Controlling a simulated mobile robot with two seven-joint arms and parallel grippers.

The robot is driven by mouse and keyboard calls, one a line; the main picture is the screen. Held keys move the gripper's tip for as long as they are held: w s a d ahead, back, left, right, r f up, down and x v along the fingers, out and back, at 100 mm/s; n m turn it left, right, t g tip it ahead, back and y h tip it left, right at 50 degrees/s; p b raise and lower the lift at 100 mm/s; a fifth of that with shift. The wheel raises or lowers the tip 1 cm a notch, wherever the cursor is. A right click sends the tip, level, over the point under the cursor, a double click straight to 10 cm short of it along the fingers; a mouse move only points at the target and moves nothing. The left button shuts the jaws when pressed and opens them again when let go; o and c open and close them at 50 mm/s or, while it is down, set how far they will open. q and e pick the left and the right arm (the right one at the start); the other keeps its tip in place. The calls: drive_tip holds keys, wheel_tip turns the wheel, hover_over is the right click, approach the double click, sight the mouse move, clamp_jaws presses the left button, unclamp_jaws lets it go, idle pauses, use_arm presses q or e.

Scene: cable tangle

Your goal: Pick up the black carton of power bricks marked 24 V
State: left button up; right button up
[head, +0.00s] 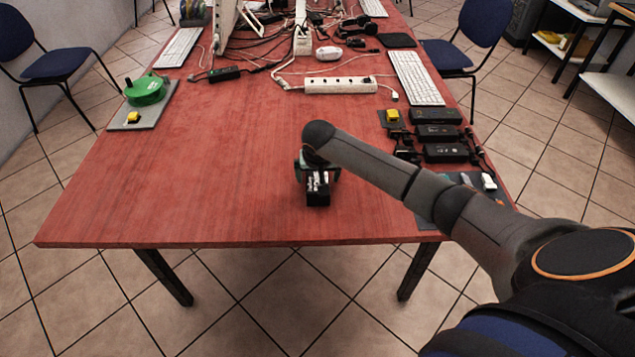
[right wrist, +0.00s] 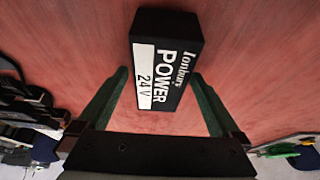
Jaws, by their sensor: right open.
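The black carton (head: 318,193) stands on the red table near its front edge, in the middle of the head view. In the right wrist view the carton (right wrist: 165,60) shows white lettering "POWER" and a white label reading "24 V". My right gripper (head: 317,170) is at the carton, partly hidden by my own arm. In the right wrist view its two green fingers are spread apart, one on each side of the carton's near end, with gaps showing. My left gripper is not in view.
Several black power bricks (head: 437,131) with cables lie at the table's right edge. A white power strip (head: 340,85) and tangled cables lie farther back. A green reel (head: 146,91) is on a grey board at left. The table left of the carton is clear.

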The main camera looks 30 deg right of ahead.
drive_tip(key=shift+w+f, duration=0.1)
drive_tip(key=shift+f, duration=0.05)
clamp_jaws()
idle(0.8)
